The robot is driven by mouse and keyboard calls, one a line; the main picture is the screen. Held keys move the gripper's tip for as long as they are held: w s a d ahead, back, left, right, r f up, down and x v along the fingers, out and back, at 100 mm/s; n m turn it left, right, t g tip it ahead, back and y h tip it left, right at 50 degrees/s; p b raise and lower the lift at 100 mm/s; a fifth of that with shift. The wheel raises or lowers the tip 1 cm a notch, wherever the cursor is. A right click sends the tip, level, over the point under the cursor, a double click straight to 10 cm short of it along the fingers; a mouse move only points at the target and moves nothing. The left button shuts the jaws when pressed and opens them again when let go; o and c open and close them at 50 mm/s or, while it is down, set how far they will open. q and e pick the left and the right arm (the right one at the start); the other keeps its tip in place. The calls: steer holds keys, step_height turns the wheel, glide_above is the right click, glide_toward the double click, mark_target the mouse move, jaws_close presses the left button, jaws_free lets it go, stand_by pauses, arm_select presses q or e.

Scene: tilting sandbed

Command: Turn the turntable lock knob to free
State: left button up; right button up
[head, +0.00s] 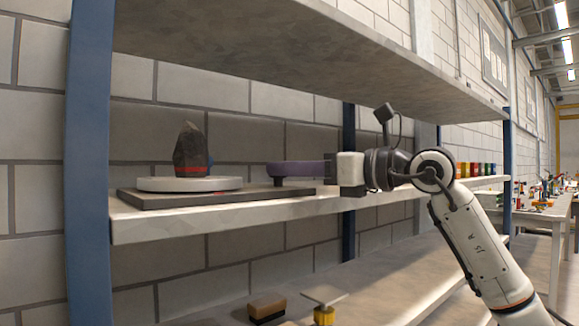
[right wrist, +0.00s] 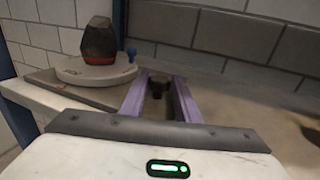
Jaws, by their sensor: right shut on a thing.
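The turntable is a white disc (head: 160,185) on a dark flat base (head: 262,193) on the shelf; the disc also shows in the right wrist view (right wrist: 75,70). A blue peg with a round top (right wrist: 131,55) stands at the disc's edge. My right gripper (head: 274,169) reaches in from the right, its purple fingers level beside the disc. In the right wrist view its fingers (right wrist: 157,80) close on a small dark knob (right wrist: 157,90), seemingly the lock knob. The fingers hide most of it, so its setting cannot be told. My left gripper is out of view.
A dark rock with a red band (head: 190,150) stands on the disc. The shelf (head: 220,212) has a board (head: 300,60) close above and a blue post (head: 88,160) at left. Coloured jars (head: 475,169) stand farther right. A wooden block (head: 267,305) lies below.

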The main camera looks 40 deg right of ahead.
steer(key=n+g+y, duration=0.1)
steer(key=n+y+p, duration=0.1)
steer(key=y, duration=0.1)
steer(key=shift+w+d+g+p, duration=0.2)
steer(key=shift+d+g+p, duration=0.1)
steer(key=shift+g, duration=0.1)
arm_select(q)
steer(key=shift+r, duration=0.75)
arm_select(e)
steer(key=shift+f+n+y, duration=0.1)
steer(key=shift+n+y, duration=0.3)
steer(key=shift+y, duration=0.1)
steer(key=o, duration=1)
steer(key=shift+o, duration=0.2)
arm_select(q)
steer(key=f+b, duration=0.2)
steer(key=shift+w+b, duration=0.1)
steer(key=shift+b, duration=0.25)
arm_select(e)
steer(key=v, duration=1)
steer(key=shift+d, duration=0.15)
